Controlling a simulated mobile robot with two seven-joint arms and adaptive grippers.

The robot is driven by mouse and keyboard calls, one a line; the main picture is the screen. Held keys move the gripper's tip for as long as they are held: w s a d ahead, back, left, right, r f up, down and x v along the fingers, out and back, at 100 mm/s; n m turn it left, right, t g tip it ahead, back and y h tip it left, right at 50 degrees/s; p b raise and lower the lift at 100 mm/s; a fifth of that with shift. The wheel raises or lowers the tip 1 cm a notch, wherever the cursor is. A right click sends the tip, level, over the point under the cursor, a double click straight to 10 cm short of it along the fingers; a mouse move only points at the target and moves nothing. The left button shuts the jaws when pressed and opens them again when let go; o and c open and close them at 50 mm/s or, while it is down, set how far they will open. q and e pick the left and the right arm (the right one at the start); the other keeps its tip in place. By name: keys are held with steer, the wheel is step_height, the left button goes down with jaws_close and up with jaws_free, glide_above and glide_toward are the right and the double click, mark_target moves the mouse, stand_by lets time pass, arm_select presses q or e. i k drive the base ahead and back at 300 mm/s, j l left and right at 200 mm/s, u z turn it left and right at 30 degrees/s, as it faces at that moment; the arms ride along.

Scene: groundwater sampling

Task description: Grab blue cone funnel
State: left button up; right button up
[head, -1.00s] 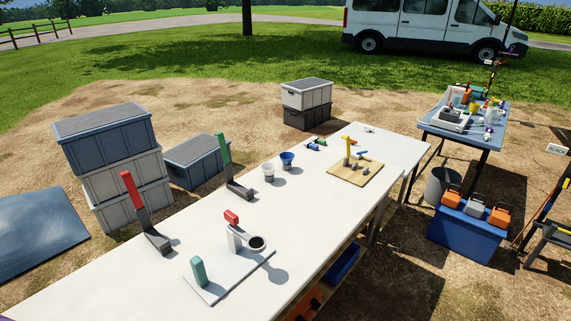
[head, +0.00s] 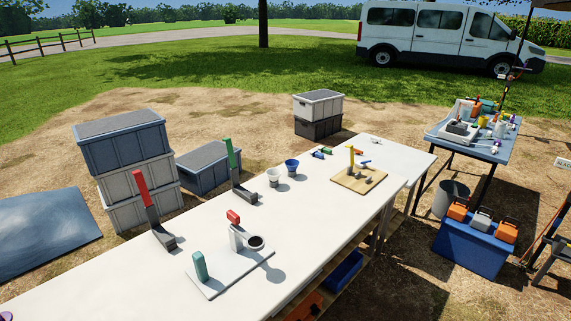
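The blue cone funnel (head: 292,167) stands on the long white table (head: 330,211), toward its far half. A white cone funnel (head: 273,177) stands just to its left. Neither of my grippers shows in the head view, and nothing is touching the blue funnel.
A green-handled stand (head: 236,175) and a red-handled stand (head: 152,211) are on the table's left edge. A white plate (head: 222,278) with a teal block lies nearer. A wooden board (head: 347,184) with a yellow post lies right of the funnels. Stacked crates (head: 125,160) stand left of the table.

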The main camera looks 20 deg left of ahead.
mark_target(291, 165)
steer(key=i+l+u, duration=0.35)
steer(key=l, duration=0.3)
steer(key=i+l+u, duration=0.15)
steer(key=l, duration=0.2)
steer(key=i, duration=0.05)
